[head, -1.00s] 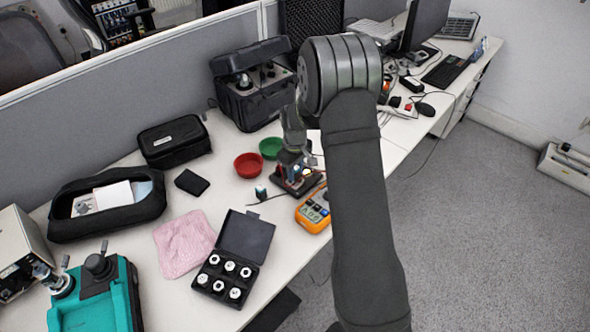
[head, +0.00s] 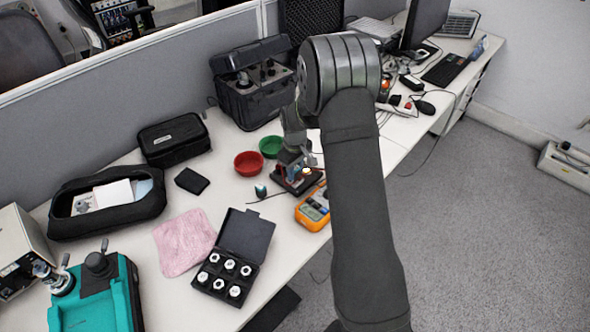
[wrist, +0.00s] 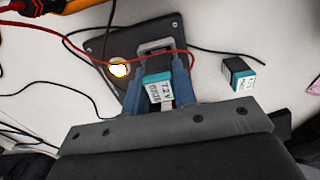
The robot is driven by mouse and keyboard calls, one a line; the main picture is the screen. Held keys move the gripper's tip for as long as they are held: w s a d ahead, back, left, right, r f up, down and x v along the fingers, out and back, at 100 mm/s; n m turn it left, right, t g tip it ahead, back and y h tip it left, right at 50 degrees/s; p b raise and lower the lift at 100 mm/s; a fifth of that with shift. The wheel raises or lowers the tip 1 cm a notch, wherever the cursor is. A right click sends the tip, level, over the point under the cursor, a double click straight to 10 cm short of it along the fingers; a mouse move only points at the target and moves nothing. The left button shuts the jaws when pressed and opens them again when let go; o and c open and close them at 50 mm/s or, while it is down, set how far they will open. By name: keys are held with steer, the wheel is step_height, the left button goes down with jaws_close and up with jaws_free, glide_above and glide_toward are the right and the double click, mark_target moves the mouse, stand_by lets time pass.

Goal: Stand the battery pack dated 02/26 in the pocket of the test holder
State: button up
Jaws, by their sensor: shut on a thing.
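My gripper (wrist: 158,88) is shut on a battery pack (wrist: 157,92) with a teal end and a white label. The label's print is too small to read surely. The test holder (wrist: 98,48) is a dark base plate with a grey-rimmed pocket (wrist: 155,46). In the head view my gripper (head: 291,162) is over the holder (head: 308,184), and the pack is mostly hidden. A second, dark and teal pack (wrist: 238,73) lies apart on the table.
A lamp (wrist: 118,68) on the holder glows. A red lead (wrist: 75,45) crosses the holder by the pocket. An orange meter (head: 313,208) stands close in front. Red (head: 248,163) and green (head: 271,146) bowls are behind.

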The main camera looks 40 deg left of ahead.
steer(key=shift+f, duration=0.6)
steer(key=o, duration=1.5)
steer(key=shift+r, duration=4)
steer(key=shift+f, duration=3.8)
